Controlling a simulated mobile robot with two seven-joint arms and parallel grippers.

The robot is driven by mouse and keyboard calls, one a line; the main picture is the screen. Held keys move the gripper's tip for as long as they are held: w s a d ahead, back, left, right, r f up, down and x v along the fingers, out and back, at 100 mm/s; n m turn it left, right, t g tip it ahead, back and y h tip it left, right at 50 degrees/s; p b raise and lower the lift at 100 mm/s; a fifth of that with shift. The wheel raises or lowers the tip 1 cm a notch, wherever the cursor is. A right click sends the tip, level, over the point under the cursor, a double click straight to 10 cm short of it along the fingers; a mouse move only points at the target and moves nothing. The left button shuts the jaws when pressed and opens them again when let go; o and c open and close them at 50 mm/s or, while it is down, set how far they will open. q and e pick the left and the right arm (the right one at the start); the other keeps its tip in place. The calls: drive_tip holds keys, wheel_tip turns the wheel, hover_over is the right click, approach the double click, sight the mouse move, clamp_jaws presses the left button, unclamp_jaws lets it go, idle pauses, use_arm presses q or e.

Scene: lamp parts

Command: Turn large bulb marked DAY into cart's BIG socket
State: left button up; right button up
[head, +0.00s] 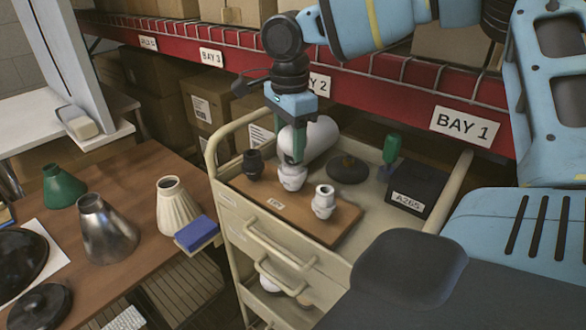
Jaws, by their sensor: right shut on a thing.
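A large white bulb-like body (318,138) shows around and behind the fingers of my right gripper (291,150), which comes down from above and is shut on it. No DAY marking is legible from here. Directly under the fingers is a white socket (292,178) on the cart's brown board (345,222). Whether bulb and socket touch is hidden by the fingers. A second white socket (323,201) stands to the right and a dark one (253,164) to the left. The board's small label (276,203) is too small to read surely. My left gripper is not in view.
The cream cart (236,222) also bears a black box (416,188) marked A265, a dark round base (348,168) and a green piece (391,148). A red shelf beam (375,96) runs behind.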

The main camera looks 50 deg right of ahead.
drive_tip(key=shift+w+m, duration=0.1)
drive_tip(key=shift+m, duration=1.1)
drive_tip(key=o, duration=0.9)
drive_tip(key=shift+r, duration=3.9)
